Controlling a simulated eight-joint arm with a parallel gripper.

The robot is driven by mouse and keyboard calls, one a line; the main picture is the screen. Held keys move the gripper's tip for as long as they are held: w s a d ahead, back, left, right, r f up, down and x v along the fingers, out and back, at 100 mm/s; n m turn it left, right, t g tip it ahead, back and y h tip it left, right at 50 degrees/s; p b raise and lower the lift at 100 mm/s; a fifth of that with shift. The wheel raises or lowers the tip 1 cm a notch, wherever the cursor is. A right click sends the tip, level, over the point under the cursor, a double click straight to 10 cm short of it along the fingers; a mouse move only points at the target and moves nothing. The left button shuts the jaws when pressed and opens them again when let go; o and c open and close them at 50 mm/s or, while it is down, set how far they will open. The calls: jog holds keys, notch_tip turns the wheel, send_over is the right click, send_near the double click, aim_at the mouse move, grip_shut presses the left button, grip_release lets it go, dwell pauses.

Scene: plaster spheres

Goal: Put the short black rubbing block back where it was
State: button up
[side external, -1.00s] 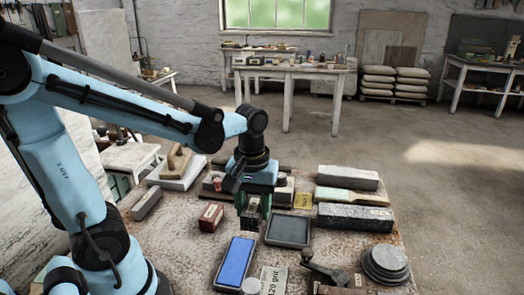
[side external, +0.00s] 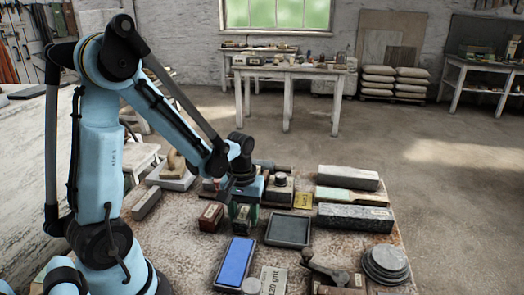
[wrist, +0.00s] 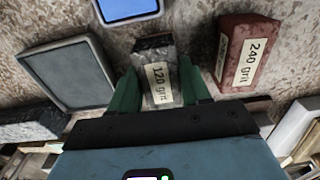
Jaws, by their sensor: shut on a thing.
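A short dark block (wrist: 154,56) with a "120 grit" label sits between the two green fingers of my gripper (wrist: 157,80) in the wrist view. My gripper is shut on it. In the side view my gripper (side external: 243,219) points down low over the bench, and the fingers hide most of the block. I cannot tell whether the block touches the bench. A printed "120 grit" card (side external: 273,280) lies near the bench's front, beyond the blue pad from my gripper.
A red-brown "240 grit" block (side external: 210,217) stands close left of my gripper; in the wrist view it is at right (wrist: 243,55). A dark framed slab (side external: 288,230) lies to the right. A blue pad (side external: 236,262) lies in front. Long stone blocks (side external: 355,216) fill the right.

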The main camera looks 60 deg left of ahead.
aim_at(244, 213)
jog(key=shift+f, duration=0.25)
jog(key=o, duration=1.1)
jog(key=shift+o, duration=0.2)
notch_tip(244, 213, up, 12)
jog(key=s+d+r+m+t, duration=0.1)
jog(key=d+m+t, duration=0.6)
jog(key=d+m, duration=0.2)
jog(key=shift+d, duration=0.25)
jog(key=shift+r, duration=0.1)
